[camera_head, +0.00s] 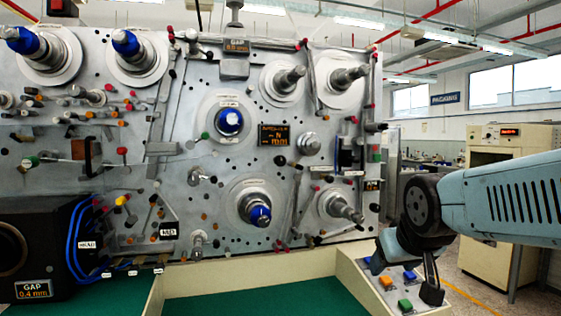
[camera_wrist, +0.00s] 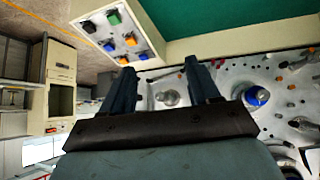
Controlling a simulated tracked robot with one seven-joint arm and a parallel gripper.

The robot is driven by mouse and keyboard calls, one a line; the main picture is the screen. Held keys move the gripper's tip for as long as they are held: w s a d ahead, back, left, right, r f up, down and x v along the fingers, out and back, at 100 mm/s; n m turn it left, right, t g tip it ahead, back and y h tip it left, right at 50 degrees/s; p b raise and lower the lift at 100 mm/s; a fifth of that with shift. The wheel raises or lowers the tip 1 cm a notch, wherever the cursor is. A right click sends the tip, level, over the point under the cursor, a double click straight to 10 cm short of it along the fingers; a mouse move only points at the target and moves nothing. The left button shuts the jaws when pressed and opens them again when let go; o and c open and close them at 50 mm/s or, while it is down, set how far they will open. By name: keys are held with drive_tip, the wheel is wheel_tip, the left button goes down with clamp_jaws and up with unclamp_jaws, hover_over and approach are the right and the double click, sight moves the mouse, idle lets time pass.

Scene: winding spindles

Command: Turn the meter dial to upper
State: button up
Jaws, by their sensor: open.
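The meter panel (camera_head: 273,135) is a small dark sign with orange lettering, right of centre on the big metal board in the head view. A round silver knob (camera_head: 309,143), which looks like the meter dial, sits just to its right. The direction it points is too small to tell. My gripper (camera_wrist: 159,66) is open in the wrist view, with two dark fingers apart and nothing between their tips. My arm is low at the right in the head view, well away from the knob. I cannot make out the dial in the wrist view.
Blue-tipped spindles (camera_head: 229,121) and grey spindles (camera_head: 340,208) stick out around the knob, with many small pegs. A button box (camera_head: 400,285) with coloured buttons lies under my arm. A green surface (camera_head: 265,298) lies below the board. A cream cabinet (camera_head: 492,190) stands behind at the right.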

drive_tip(key=w+a+r+n+t+y, duration=0.1)
drive_tip(key=w+a+r+n+t, duration=0.2)
drive_tip(key=w, duration=0.5)
drive_tip(key=w+a+r+t+y, duration=0.1)
drive_tip(key=w+a+r+t, duration=0.3)
drive_tip(key=w, duration=0.5)
drive_tip(key=n+t+y, duration=0.3)
drive_tip(key=t+y, duration=0.2)
drive_tip(key=y, duration=0.1)
approach(279, 160)
drive_tip(key=x, duration=0.8)
drive_tip(key=d+f+x, duration=0.1)
drive_tip(key=x, duration=0.3)
drive_tip(key=shift+x, duration=0.75)
drive_tip(key=shift+f, duration=0.1)
drive_tip(key=shift+c, duration=0.2)
drive_tip(key=shift+d, duration=0.1)
drive_tip(key=c, duration=0.9)
